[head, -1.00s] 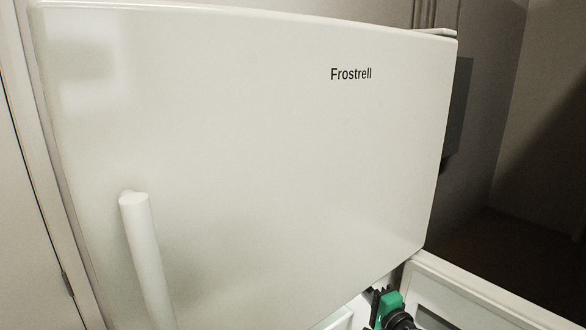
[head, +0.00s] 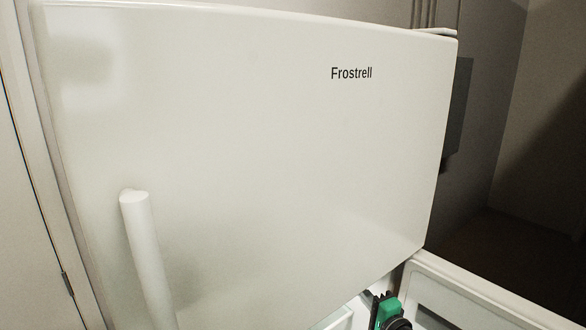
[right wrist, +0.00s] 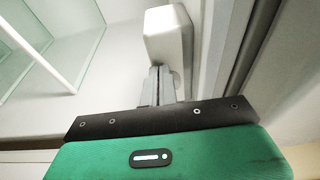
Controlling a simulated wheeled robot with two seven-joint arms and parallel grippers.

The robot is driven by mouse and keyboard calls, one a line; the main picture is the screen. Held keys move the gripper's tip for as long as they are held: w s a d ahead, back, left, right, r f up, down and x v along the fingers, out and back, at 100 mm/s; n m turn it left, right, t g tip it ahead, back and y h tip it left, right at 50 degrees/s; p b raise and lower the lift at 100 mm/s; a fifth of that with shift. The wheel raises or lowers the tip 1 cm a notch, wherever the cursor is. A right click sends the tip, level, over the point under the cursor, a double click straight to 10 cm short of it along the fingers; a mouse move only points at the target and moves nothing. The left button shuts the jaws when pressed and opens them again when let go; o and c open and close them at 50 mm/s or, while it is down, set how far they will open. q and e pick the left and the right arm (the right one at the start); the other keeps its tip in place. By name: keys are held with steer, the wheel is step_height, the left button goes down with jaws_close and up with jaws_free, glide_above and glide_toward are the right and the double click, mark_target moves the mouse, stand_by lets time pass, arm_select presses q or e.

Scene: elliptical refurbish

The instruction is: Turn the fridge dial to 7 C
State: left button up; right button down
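The fridge (head: 260,160) is white, with a closed upper door and its lower compartment open below. In the right wrist view a white box-shaped housing (right wrist: 168,35) sits on the inner wall. No dial face or temperature numbers can be made out. My right gripper (right wrist: 160,78), with a green body, has its grey fingers close together, tips at the housing's near face. Whether a dial is between the tips is hidden. It also shows at the bottom of the head view (head: 385,305), beneath the upper door. My left gripper is not in view.
The opened lower door (head: 480,295) stands to the right of my right gripper. A long white handle (head: 147,255) is on the upper door's left side. Glass shelves (right wrist: 50,50) are at the left in the right wrist view.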

steer(key=shift+f, duration=0.1)
stand_by(0.3)
steer(key=v, duration=0.6)
steer(key=shift+w+d, duration=0.2)
steer(key=shift+d, duration=0.15)
steer(key=shift+p, duration=0.3)
